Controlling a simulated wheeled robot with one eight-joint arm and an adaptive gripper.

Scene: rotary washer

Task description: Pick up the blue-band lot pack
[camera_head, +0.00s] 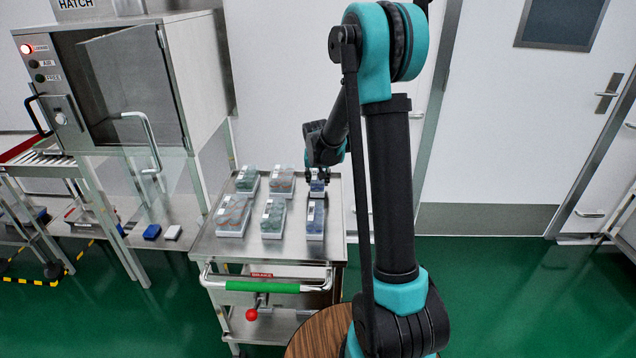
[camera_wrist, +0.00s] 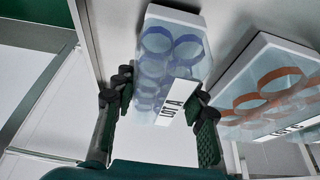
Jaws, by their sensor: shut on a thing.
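A clear pack with blue bands (camera_wrist: 172,55) and a white label reading "LOT A" sits between the two fingers of my gripper (camera_wrist: 162,96) in the wrist view. The fingers are shut on its sides. In the head view my gripper (camera_head: 318,176) is at the back right of the steel cart (camera_head: 212,246), with the small blue pack (camera_head: 317,188) under it. I cannot tell whether the pack is clear of the cart top. Another blue-looking pack (camera_head: 315,220) stands in front of it on the cart.
Orange-band packs (camera_head: 282,182) (camera_head: 233,214) and green-looking packs (camera_head: 247,180) (camera_head: 272,218) stand on the cart to the left. An orange pack (camera_wrist: 268,92) is close beside my right finger in the wrist view. A hatch cabinet (camera_head: 130,80) with its door ajar stands left.

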